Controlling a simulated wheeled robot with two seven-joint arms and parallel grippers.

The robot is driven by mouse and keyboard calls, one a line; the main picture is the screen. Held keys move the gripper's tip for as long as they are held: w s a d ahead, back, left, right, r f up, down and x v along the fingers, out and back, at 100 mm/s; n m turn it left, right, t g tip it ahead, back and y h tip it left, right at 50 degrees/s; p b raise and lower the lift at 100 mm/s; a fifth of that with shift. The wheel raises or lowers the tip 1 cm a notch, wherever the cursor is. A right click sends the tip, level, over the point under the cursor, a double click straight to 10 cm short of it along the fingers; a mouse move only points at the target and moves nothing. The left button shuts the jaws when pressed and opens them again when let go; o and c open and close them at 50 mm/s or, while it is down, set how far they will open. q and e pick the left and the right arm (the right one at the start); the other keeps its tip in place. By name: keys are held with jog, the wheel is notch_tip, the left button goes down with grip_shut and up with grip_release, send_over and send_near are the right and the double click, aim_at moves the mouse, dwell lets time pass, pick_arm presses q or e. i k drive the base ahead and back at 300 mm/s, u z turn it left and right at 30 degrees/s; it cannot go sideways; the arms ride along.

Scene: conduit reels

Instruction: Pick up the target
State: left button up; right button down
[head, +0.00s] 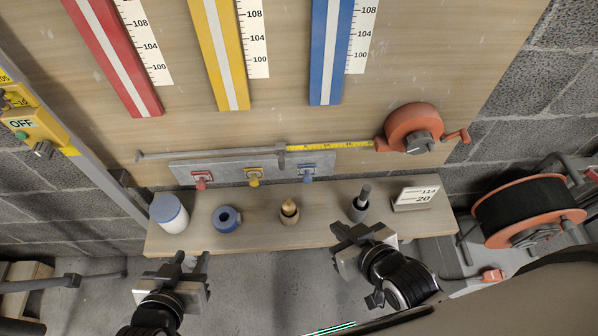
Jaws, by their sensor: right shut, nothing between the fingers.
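Nothing in view is plainly marked as the target. On the wooden shelf (260,236) stand, left to right, a white jar with a blue lid (168,213), a blue ring-shaped roll (227,219), a wooden-tipped piece in a round holder (289,211), a dark grey post on a base (359,204) and a white card marked 114 and 20 (415,196). My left gripper (191,261) is below the shelf's front edge, between jar and roll, fingers apart and empty. My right gripper (357,233) is at the shelf's front edge, just below the grey post, shut and empty.
Red, yellow and blue strips with number scales (360,35) run up the board. An orange tape reel (414,127) has its yellow tape drawn left above the shelf. A grey plate (228,172) carries three coloured toggles. A large black-and-orange reel (525,208) stands right.

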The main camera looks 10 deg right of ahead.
aim_at(306, 171)
jog(key=k, duration=1.25)
jog(key=u, duration=0.75)
jog(key=i, duration=1.2)
jog(key=z, duration=0.6)
